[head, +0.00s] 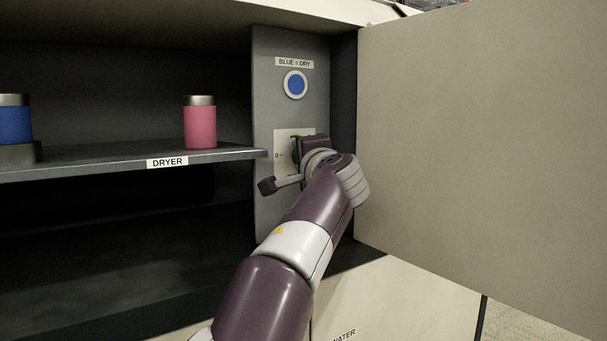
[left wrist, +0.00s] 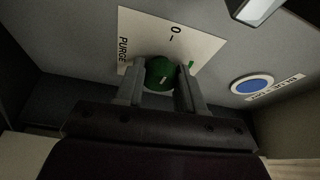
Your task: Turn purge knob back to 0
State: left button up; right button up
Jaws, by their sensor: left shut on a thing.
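The green purge knob (left wrist: 160,72) sits on a pale plate (left wrist: 205,40) marked "0" and "PURGE" in the left wrist view. My left gripper (left wrist: 161,88) is shut on the knob, one finger on each side. A small white mark shows on the knob, and a small green piece shows on the plate to its right, apart from the "0" tick. In the head view the plate (head: 281,137) and a sliver of green (head: 295,150) show beside my left gripper (head: 300,152), which hides most of the knob. My right gripper is not in view.
A blue round indicator (head: 295,84) under a "BLUE = DRY" label is above the plate. A shelf (head: 110,163) labelled "DRYER" holds a pink canister (head: 200,124) and a blue one (head: 15,122). A large open door panel (head: 480,130) stands close to the right of my arm.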

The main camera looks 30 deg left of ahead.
pick_arm(q)
jog(key=shift+f+b, duration=0.2)
jog(key=shift+b, duration=0.15)
jog(key=shift+n, duration=0.3)
jog(key=o, duration=1)
jog(key=shift+o, duration=0.2)
jog(key=shift+r, duration=0.1)
jog(key=shift+s, duration=0.1)
